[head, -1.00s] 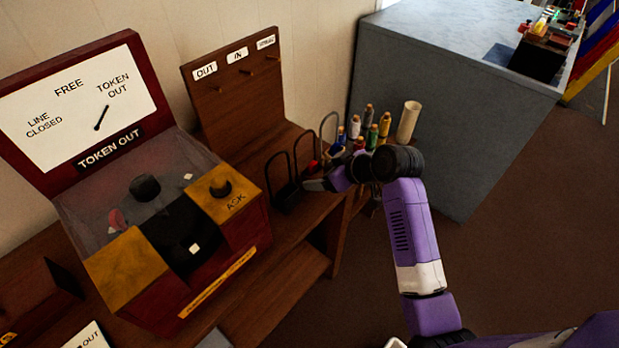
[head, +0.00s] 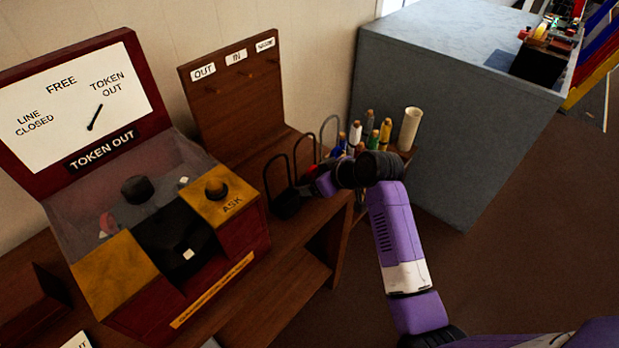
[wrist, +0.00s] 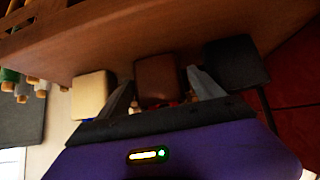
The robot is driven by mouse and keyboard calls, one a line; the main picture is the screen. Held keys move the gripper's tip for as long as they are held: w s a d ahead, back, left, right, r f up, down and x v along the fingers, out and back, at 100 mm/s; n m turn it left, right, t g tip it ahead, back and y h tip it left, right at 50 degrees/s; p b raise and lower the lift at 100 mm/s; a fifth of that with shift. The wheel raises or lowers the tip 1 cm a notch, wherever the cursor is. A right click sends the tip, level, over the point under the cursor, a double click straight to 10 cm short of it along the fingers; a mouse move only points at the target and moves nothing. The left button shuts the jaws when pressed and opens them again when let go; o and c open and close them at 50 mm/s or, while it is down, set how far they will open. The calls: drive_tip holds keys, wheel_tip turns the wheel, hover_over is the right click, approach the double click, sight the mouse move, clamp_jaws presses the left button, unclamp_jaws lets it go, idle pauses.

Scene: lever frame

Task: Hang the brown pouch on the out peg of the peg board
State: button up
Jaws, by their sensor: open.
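In the wrist view the brown pouch (wrist: 158,80) is a small rounded block between the two fingers of my open gripper (wrist: 163,95). Whether either finger touches it I cannot tell. A cream pouch (wrist: 91,94) is beyond the left finger and a black pouch (wrist: 236,63) beyond the right one. In the head view my gripper (head: 305,188) is low beside the row of hoops, next to the black pouch (head: 287,204); the brown pouch is hidden there. The peg board (head: 235,105) stands behind, with its out peg (head: 218,88) under the OUT label, bare.
The token machine (head: 185,235) stands left of the pouches, close to them. Several thread spools (head: 355,134) and a tall cream cylinder (head: 410,128) stand behind my wrist. A grey cabinet (head: 450,120) is to the right. The bench (head: 290,245) has a free front strip.

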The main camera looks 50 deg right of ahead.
sight(314, 172)
drive_tip(key=c, duration=0.9)
drive_tip(key=shift+o, duration=0.2)
drive_tip(key=shift+r, duration=0.1)
drive_tip(key=shift+r+p, duration=1.45)
drive_tip(key=shift+p, duration=0.15)
